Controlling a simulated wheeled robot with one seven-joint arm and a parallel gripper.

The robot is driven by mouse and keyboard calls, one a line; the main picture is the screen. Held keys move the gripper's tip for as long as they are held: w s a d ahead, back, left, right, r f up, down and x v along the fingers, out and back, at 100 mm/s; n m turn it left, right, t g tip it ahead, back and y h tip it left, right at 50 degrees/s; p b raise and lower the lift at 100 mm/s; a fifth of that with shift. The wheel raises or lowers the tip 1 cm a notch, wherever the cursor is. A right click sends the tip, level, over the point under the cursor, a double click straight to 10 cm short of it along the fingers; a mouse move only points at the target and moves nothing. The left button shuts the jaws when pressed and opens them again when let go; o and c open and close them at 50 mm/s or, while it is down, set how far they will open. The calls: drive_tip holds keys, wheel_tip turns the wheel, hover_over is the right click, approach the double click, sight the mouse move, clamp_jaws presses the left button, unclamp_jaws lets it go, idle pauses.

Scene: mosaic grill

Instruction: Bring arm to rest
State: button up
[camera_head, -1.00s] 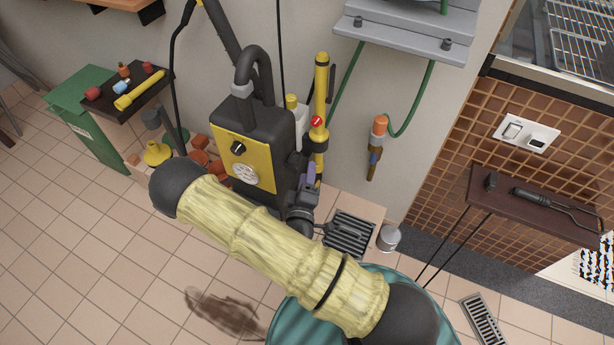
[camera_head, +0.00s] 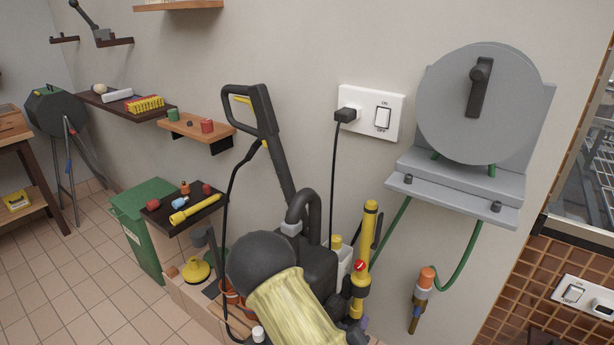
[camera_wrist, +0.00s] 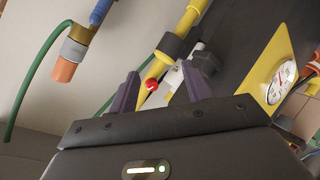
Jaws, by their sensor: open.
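My gripper (camera_wrist: 160,90) shows in the wrist view with its two purple fingers apart and nothing between them. Beyond the fingers are the yellow lance (camera_wrist: 178,45) with a red spot and the black and yellow body of the pressure washer. In the head view my pale yellow arm link with its dark joint rises from the bottom centre, in front of the pressure washer (camera_head: 318,268). It hides the washer's lower part and most of my gripper.
A hose reel (camera_head: 435,110) with a green hose and orange-tipped nozzle (camera_head: 426,279) hangs on the wall, right. A switched socket (camera_head: 383,118) holds a black plug. Small shelves (camera_head: 190,222) and a green bin (camera_head: 143,255) stand left. Tiled floor at lower left is clear.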

drive_tip(key=s+d+r+m+g+y, duration=0.25)
drive_tip(key=s+r+g, duration=0.25)
drive_tip(key=s+r, duration=0.3)
drive_tip(key=s+d+r+m+g+y, duration=0.1)
drive_tip(key=s+r+m+g+y, duration=0.1)
drive_tip(key=s+r+g+y, duration=0.5)
wheel_tip(320, 180, up, 21)
drive_tip(key=w+t+h+p, duration=0.1)
drive_tip(key=t+h+p, duration=0.2)
drive_tip(key=p, duration=1.7)
drive_tip(key=shift+w+r, duration=0.2)
drive_tip(key=shift+w, duration=0.1)
drive_tip(key=shift+h, duration=0.25)
drive_tip(key=shift+w+a, duration=0.1)
